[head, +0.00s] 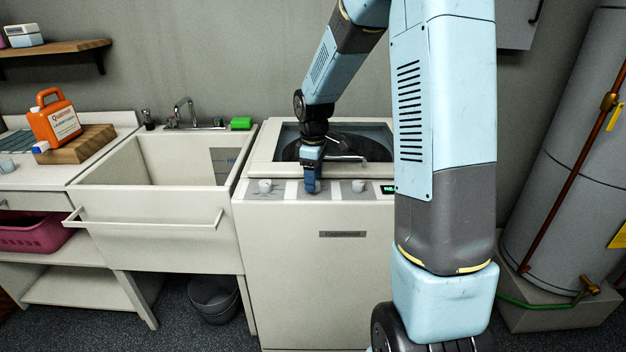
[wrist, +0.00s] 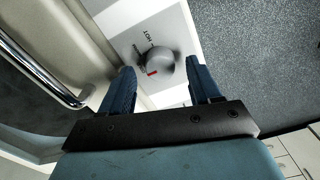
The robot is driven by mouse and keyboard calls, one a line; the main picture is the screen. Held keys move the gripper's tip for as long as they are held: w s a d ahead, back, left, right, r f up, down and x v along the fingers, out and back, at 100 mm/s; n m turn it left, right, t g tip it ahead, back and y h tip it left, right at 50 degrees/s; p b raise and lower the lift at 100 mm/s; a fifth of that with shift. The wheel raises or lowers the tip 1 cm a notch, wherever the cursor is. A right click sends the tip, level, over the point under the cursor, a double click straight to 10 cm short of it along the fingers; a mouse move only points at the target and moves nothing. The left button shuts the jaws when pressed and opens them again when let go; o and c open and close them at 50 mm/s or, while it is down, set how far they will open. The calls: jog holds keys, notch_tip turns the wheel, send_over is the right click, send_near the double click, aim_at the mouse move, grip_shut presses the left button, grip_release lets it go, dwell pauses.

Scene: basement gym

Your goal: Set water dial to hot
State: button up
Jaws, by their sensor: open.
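The water dial (wrist: 163,68) is a round grey knob with a red mark on a white panel, seen in the wrist view. The word HOT is printed above it to the left; other print beside it is partly hidden by the knob. The red mark sits on the dial's lower left part and does not point at HOT. My gripper (wrist: 160,66) is open, its two blue fingers on either side of the dial; I cannot tell whether they touch it. In the head view my gripper (head: 312,188) points down at the front panel of the white washer (head: 315,260), hiding the dial.
Two other white knobs (head: 265,186) (head: 358,186) flank my gripper on the panel, with a green display (head: 388,189) further right. The washer's glass lid (head: 345,140) has a metal handle (wrist: 45,68). A sink (head: 150,200) stands left, a water tank (head: 570,170) right.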

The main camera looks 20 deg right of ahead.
jog(key=shift+f, duration=0.45)
jog(key=c, duration=1)
jog(key=shift+c, duration=0.2)
